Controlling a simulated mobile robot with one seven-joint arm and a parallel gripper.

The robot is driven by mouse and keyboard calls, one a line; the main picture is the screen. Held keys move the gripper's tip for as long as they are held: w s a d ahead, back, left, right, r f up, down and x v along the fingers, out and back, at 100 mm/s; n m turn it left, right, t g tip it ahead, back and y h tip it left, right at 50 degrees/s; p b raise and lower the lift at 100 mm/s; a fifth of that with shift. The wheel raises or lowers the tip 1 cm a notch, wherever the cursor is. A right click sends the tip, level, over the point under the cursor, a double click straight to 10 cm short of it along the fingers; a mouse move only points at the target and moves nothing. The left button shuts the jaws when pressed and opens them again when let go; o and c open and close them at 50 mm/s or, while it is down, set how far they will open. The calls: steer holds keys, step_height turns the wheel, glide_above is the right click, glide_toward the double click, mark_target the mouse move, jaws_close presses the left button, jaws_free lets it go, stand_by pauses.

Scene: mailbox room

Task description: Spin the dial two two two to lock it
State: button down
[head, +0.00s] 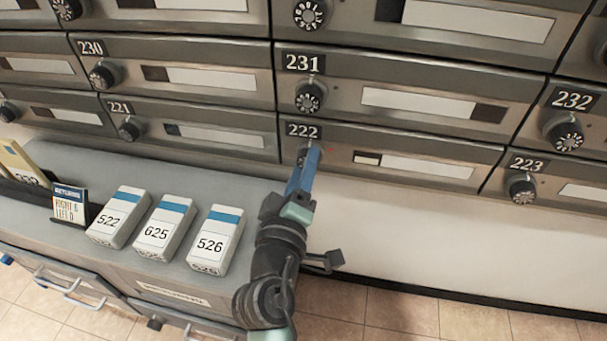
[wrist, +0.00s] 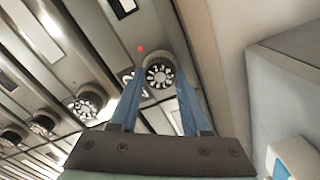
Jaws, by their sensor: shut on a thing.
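The mailbox door marked 222 (head: 430,168) is in the bottom row, right of centre in the head view. Its dial sits under the 222 label and is mostly hidden there by my gripper (head: 308,160). In the wrist view the black dial (wrist: 159,76) with white marks lies between the two blue fingertips of my gripper (wrist: 160,82). The fingers are shut on the dial's sides. A small red dot (wrist: 140,48) shows on the door beside the dial. I cannot read the dial's setting.
Mailbox 231 (head: 430,100) is directly above, and mailbox 223 (head: 510,180) is to the right. A grey cabinet (head: 175,275) below left holds white boxes marked 522, 625 and 526 (head: 215,240). The white wall (head: 430,230) below the mailboxes is clear.

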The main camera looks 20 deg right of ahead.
steer(key=m+b, duration=0.5)
steer(key=m, duration=0.4)
steer(key=shift+b, duration=0.35)
steer(key=shift+m, duration=0.3)
steer(key=shift+c, duration=1.9)
jaws_free()
steer(key=shift+r, duration=0.1)
steer(key=shift+s, duration=0.1)
steer(key=p+v, duration=0.3)
steer(key=v, duration=0.9)
steer(key=shift+s+a, duration=0.2)
steer(key=shift+s, duration=0.15)
